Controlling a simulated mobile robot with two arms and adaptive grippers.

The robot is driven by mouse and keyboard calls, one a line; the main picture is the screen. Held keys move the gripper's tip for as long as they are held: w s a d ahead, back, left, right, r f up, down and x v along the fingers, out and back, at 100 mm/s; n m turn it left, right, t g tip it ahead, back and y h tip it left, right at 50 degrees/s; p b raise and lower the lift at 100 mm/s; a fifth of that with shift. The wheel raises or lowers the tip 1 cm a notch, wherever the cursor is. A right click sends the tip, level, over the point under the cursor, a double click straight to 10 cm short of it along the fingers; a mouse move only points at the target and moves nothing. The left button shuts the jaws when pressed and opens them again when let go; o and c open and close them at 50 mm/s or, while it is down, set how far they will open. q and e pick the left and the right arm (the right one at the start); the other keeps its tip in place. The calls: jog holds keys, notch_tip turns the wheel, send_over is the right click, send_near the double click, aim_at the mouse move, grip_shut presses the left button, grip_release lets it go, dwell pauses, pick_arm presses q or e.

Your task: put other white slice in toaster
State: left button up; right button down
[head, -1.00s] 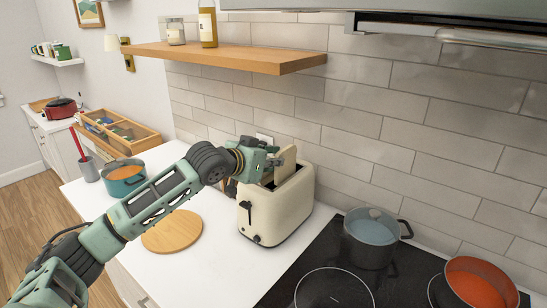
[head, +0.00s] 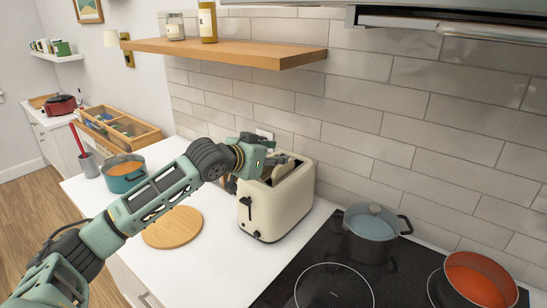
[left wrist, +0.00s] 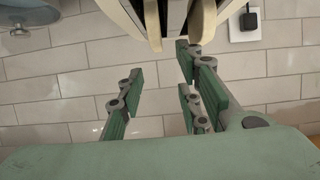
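The cream toaster (head: 275,208) stands on the white counter beside the hob. It also shows at the top of the left wrist view (left wrist: 128,14). Two pale bread slices, one on the left (left wrist: 152,24) and one on the right (left wrist: 204,18), show edge-on at its dark slots in that view. My left gripper (head: 268,162) is over the toaster's slots. Its fingers (left wrist: 158,88) are spread, with nothing between them, just clear of the slices. In the head view the fingers hide much of the slots. My right gripper is out of view.
A round wooden board (head: 172,228) lies on the counter left of the toaster. A blue-grey pot (head: 370,235) and an orange pan (head: 478,280) are on the black hob (head: 310,262). A wooden shelf (head: 225,54) hangs above. A teal pot (head: 124,175) stands at the left.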

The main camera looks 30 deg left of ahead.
pick_arm(q)
jog(key=v, duration=1.2)
dwell(0.3)
jog(key=shift+f, duration=0.15)
dwell(0.5)
